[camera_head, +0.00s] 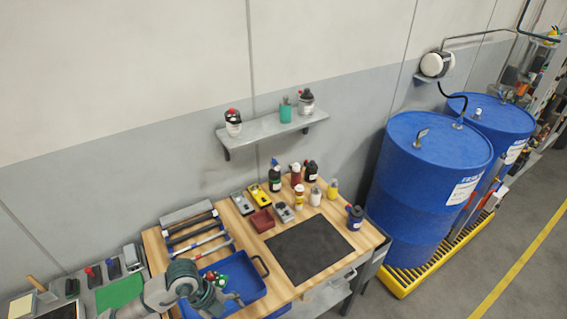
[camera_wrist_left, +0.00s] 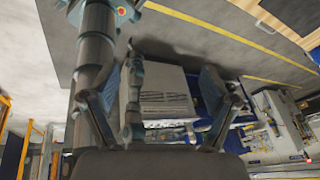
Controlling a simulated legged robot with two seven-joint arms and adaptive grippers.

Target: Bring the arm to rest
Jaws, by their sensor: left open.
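My left arm comes in from the bottom left in the head view. Its left gripper (camera_head: 226,299) is over the blue tray (camera_head: 254,294) on the wooden workbench and hides part of it. In the left wrist view the two fingers of the gripper (camera_wrist_left: 162,84) stand wide apart with nothing held between them. Grey and blue parts show beyond the fingers, apart from them. Small red and green items (camera_head: 216,279) show in the tray just beside the gripper. My right gripper is in neither view.
The wooden workbench (camera_head: 373,236) holds a black mat (camera_head: 308,250), several bottles and small boxes. A wall shelf (camera_head: 270,129) carries three containers. Blue drums (camera_head: 418,190) stand on a yellow pallet (camera_head: 404,284) at right. Open floor (camera_head: 528,235) lies beyond, at the right.

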